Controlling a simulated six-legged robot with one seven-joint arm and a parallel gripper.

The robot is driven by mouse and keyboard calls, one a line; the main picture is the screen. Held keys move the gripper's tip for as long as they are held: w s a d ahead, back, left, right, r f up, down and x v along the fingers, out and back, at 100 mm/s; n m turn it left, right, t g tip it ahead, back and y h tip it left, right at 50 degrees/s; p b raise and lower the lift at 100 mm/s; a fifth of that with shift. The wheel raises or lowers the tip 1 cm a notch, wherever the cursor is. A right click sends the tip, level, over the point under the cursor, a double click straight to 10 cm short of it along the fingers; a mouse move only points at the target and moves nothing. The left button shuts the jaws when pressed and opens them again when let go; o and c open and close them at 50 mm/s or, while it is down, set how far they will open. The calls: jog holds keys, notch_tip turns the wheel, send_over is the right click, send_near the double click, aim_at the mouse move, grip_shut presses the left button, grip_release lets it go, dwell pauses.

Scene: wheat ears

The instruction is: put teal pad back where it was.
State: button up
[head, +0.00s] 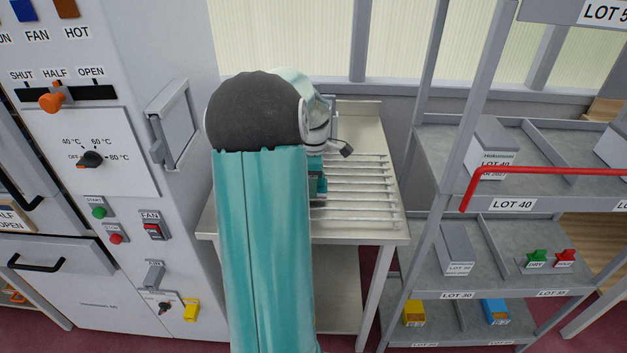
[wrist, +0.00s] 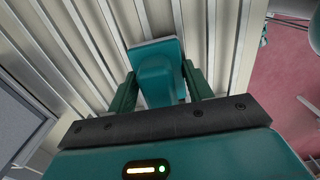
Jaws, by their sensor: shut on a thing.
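The teal pad (wrist: 160,78) shows in the wrist view as a flat plate with a rounded grip rising from it. My gripper (wrist: 160,88) is shut on that grip, with one dark green finger on each side. The pad is over the pale slatted rack (wrist: 85,40); whether it touches the slats I cannot tell. In the head view the rack (head: 365,195) lies on a light metal table (head: 350,115). My own arm hides the rack's left part and most of my gripper (head: 318,185) there, and I cannot make out the pad.
A grey cabinet (head: 185,60) with dials and switches stands close on the left. A grey shelf rack (head: 450,190) with labelled bays, small boxes and a red bar (head: 540,172) stands on the right. The rack's right part is bare. A window wall is behind.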

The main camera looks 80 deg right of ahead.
jog(key=o, duration=0.9)
notch_tip(320, 180, up, 12)
jog(key=shift+r, duration=0.1)
